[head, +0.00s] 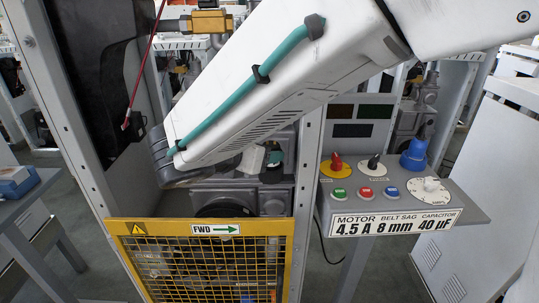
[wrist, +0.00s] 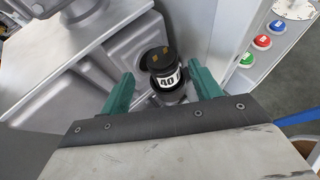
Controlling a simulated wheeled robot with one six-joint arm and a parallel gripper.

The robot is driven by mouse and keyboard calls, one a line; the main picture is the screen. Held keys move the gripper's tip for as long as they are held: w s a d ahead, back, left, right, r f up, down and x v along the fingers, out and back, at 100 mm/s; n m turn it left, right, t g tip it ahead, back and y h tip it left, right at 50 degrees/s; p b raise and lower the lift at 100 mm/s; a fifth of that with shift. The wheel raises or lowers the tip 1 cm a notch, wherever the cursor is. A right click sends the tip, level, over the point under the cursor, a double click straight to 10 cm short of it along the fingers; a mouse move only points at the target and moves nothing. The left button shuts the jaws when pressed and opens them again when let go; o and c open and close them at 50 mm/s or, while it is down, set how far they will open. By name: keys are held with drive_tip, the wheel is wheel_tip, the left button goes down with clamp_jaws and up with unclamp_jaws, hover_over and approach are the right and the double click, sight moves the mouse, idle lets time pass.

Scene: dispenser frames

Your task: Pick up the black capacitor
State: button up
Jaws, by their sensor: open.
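The black capacitor (wrist: 158,58) shows in the wrist view as a short dark cylinder with a white label reading 40 and small tan marks on its top. It stands in the grey metal housing. My gripper (wrist: 160,70) is open, with one green finger on each side of the capacitor in the picture. I cannot tell whether either finger touches it. The capacitor's lower part is partly hidden.
A grey control panel (head: 472,208) with green, red and blue buttons, knobs and a sign reading 4.5 A, 8 mm, 40 µF stands at right. A yellow mesh guard (head: 200,229) marked FWD is in front. A metal frame post (head: 309,170) stands close beside my arm.

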drive_tip(key=x, duration=0.4)
drive_tip(key=shift+d, duration=0.3)
drive_tip(key=c, duration=1.1)
